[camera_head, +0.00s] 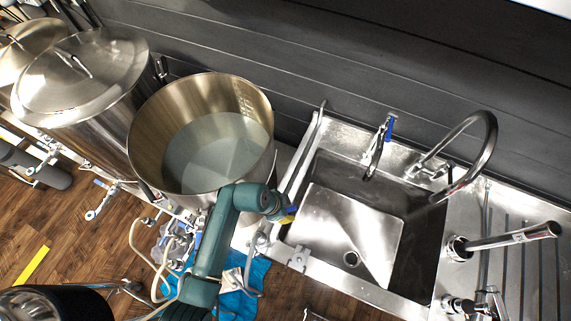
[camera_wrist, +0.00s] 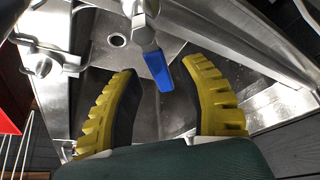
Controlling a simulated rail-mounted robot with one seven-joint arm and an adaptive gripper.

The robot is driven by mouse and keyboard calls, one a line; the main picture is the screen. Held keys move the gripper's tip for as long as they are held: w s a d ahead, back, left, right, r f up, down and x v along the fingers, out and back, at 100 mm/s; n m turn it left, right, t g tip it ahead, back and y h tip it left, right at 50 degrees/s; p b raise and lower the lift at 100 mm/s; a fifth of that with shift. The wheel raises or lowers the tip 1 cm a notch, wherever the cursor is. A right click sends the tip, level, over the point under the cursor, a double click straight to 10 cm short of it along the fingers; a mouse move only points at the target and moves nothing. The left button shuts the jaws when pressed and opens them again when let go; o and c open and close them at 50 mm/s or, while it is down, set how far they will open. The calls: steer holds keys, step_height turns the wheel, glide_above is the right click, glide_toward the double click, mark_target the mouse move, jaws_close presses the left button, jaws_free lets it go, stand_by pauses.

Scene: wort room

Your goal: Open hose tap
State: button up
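A metal tap with a flat blue lever (camera_wrist: 158,70) shows in the wrist view. The lever lies in the gap between the fingertips of my gripper (camera_wrist: 160,76). The two yellow-and-black fingers are spread apart, with visible space on both sides of the lever. In the head view, my gripper (camera_head: 288,214) is at the left edge of the sink, beside the brewing pot. There the fingers are small and mostly hidden by my wrist, and I cannot clearly make out the lever.
The steel sink (camera_head: 340,215) has a drain hole (camera_wrist: 117,39). A faucet with a blue handle (camera_head: 389,128) and a tall curved faucet (camera_head: 485,150) stand behind it. The open pot (camera_head: 155,110) holds liquid. Tubing (camera_head: 140,250) hangs by my arm. A bracket (camera_head: 299,258) sits on the sink's front edge.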

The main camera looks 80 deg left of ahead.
steer(key=shift+r, duration=0.1)
steer(key=v, duration=1.2)
